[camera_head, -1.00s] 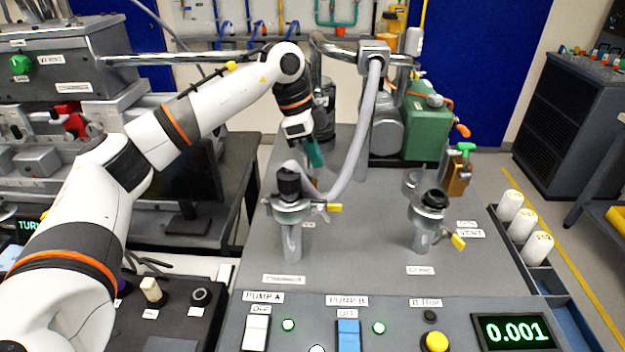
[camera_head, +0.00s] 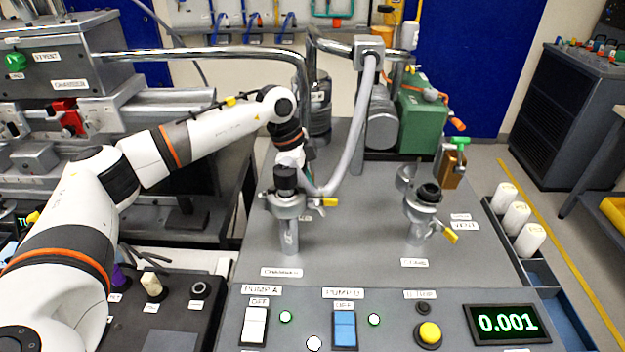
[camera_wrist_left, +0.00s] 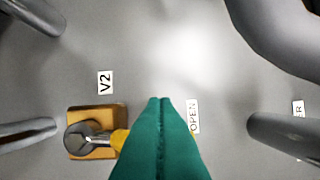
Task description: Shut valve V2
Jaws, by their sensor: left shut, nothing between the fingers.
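Valve V2 shows in the left wrist view as a brass block (camera_wrist_left: 96,117) with a round metal hub (camera_wrist_left: 82,138) and a yellow handle (camera_wrist_left: 119,139). The handle points right from the hub, and its far end is hidden by my green fingers. A "V2" label (camera_wrist_left: 105,83) is above the block and an "OPEN" label (camera_wrist_left: 193,115) is right of the fingers. My left gripper (camera_wrist_left: 159,100) is shut and empty, beside or over the handle; I cannot tell whether it touches. In the head view its fingers and the valve are hidden behind the black-capped chamber fitting (camera_head: 287,207). My right gripper is not in view.
A grey hose (camera_head: 357,130) curves down close to my left wrist. A second capped fitting (camera_head: 424,205) with a yellow lever stands to the right. The pump panel (camera_head: 390,305) is in front. The bench between the two fittings is clear.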

